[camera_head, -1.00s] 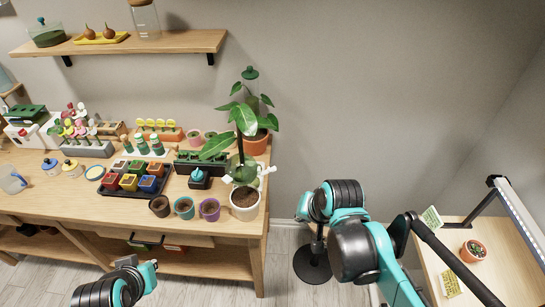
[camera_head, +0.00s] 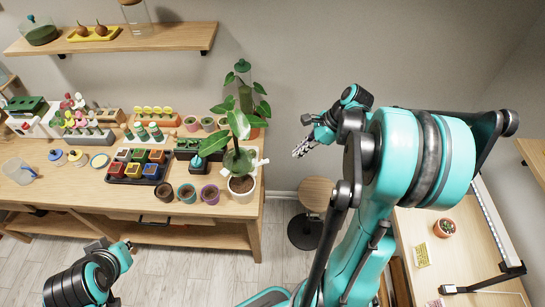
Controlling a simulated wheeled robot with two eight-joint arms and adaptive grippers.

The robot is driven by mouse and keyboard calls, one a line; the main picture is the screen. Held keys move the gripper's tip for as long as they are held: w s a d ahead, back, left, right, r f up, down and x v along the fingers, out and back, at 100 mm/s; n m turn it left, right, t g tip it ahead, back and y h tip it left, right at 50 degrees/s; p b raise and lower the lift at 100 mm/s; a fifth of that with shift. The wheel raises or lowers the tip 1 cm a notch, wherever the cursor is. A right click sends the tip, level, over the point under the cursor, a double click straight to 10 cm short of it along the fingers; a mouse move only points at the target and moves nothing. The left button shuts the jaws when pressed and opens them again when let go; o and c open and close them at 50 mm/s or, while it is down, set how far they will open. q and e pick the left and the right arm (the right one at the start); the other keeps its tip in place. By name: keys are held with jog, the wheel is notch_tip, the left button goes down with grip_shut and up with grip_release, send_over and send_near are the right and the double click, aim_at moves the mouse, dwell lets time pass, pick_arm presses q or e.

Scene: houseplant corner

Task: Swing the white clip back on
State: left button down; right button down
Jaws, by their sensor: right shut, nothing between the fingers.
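A white pot (camera_head: 241,190) of dark soil stands at the right end of the plant table, with a green leafy plant (camera_head: 238,125) above it. Small white pieces show beside the plant, one on its right (camera_head: 260,162) and one on its left (camera_head: 225,172). They look like clips, but I cannot tell whether either is open or fastened. My right gripper (camera_head: 300,148) is shut and empty, in the air to the right of the plant and apart from it. My left arm shows at the lower left, but its gripper is not in view.
The wooden table (camera_head: 110,198) holds a dark tray (camera_head: 107,176) of coloured pots and several loose pots. A round stool (camera_head: 317,192) stands right of the table. A second table (camera_head: 480,255) at the right has a small potted cactus (camera_head: 444,228). Floor between is clear.

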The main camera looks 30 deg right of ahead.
aim_at(261, 163)
jog(key=w+a+f, duration=0.4)
jog(key=a+f, duration=0.1)
jog(key=a, duration=0.1)
jog(key=shift+a+f, duration=0.25)
dwell(0.5)
